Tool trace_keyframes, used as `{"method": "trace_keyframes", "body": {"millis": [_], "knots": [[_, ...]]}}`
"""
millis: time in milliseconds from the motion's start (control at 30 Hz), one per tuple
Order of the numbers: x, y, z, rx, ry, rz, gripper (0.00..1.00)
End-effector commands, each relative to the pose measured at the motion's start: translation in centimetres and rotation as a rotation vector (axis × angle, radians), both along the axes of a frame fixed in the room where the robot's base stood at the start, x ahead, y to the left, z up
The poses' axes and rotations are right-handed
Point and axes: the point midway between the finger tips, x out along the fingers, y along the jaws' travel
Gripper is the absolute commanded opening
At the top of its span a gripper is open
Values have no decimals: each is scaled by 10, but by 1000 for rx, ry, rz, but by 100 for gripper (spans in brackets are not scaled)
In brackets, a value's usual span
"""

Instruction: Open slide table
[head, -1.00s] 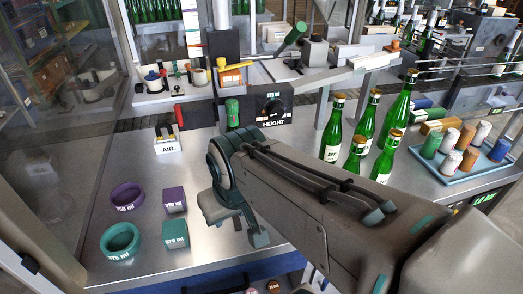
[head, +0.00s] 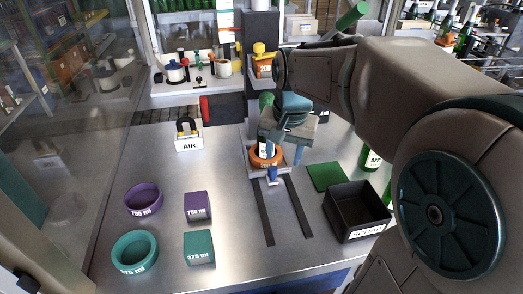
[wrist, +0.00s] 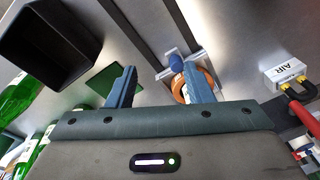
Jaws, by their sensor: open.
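The slide table (head: 254,172) is a small light plate below the machine column, at the far end of two dark rails (head: 262,211). An orange ring (head: 265,160) sits on it, and a blue knob (head: 273,177) is at its front edge. Whether a finger touches anything cannot be told.
A black scrap bin (head: 345,222) and a green pad (head: 325,177) lie right of the rails. A white AIR block (head: 188,143) stands at the left back. Purple and teal rings (head: 134,253) and blocks (head: 199,248) stand at the left front. Bottles (head: 370,157) are at the right.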

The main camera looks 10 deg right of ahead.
Motion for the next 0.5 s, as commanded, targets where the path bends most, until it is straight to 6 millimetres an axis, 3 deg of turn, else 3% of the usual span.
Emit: {"method": "trace_keyframes", "body": {"millis": [33,200,333,500], "knots": [[15,0,-13,3,25,-41,47],[54,1,-32,6,86,-184,47],[73,2,-43,2,114,-255,47],[83,2,-50,-1,131,-298,47]]}}
